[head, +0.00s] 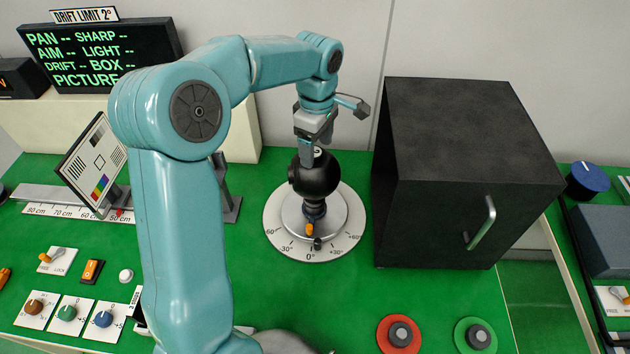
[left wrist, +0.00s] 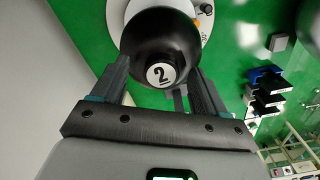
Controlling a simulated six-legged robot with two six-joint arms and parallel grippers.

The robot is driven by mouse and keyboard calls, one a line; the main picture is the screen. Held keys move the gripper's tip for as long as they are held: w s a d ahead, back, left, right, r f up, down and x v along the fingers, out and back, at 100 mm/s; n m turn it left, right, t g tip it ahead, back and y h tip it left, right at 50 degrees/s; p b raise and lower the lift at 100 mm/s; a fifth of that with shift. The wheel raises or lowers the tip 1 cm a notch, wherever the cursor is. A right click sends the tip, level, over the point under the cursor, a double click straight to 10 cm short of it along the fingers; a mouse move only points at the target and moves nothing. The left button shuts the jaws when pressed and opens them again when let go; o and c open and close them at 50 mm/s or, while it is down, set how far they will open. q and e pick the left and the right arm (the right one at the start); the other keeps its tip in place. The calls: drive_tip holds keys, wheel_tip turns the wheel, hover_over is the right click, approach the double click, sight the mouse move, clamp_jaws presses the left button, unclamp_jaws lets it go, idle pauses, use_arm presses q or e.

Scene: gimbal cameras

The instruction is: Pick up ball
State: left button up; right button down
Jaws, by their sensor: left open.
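The black ball (head: 316,176) sits upright on a round silver turntable (head: 292,222) marked with degrees. A short dark neck and a small orange knob show at its front. In the left wrist view the ball (left wrist: 158,38) fills the top middle, with a white disc marked 2 facing the camera. My left gripper (head: 312,143) is above the ball, pointing down. In the left wrist view its open fingers (left wrist: 162,80) stand on either side of the ball's near part. I cannot tell whether they touch it. My right gripper is not in view.
A black box (head: 440,190) with a silver handle stands close right of the turntable. A test chart (head: 90,160) stands on a ruler rail at left. Knobs and switches line the front left. Red (head: 399,334) and green (head: 475,336) buttons are at front right. Green tabletop is clear between.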

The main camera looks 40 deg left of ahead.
use_arm(q)
drive_tip(key=shift+f, duration=0.4)
drive_tip(key=shift+s+a, duration=0.1)
drive_tip(key=shift+s, duration=0.25)
drive_tip(key=shift+w+f, duration=0.15)
drive_tip(key=shift+w, duration=0.1)
drive_tip(key=c, duration=1.1)
drive_tip(key=shift+s, duration=0.15)
clamp_jaws()
